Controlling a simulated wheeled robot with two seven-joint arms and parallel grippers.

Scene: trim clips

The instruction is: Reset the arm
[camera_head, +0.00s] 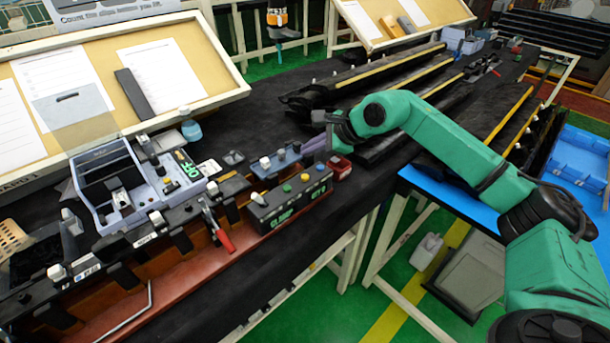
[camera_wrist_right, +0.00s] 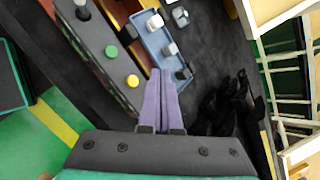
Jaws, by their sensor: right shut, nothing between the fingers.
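My green right arm reaches in from the right side of the head view. Its right gripper (camera_head: 316,146) is above the dark bench (camera_head: 245,115), close to a blue tray (camera_head: 268,170) and a small red bin (camera_head: 340,170). In the right wrist view the two purple fingers of the right gripper (camera_wrist_right: 161,75) are together, with nothing between them. Their tips point toward the blue tray (camera_wrist_right: 158,40), which holds several knob-like pieces. I cannot tell the exact height of the fingertips over the bench. My left gripper does not show.
A black button box (camera_head: 292,203) stands at the bench's front edge, left of the gripper. A grey-blue organizer (camera_head: 110,190) and a red-handled tool (camera_head: 222,238) are farther left. Long trim rails (camera_head: 385,75) lie behind the arm. A blue table (camera_head: 455,205) is below it.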

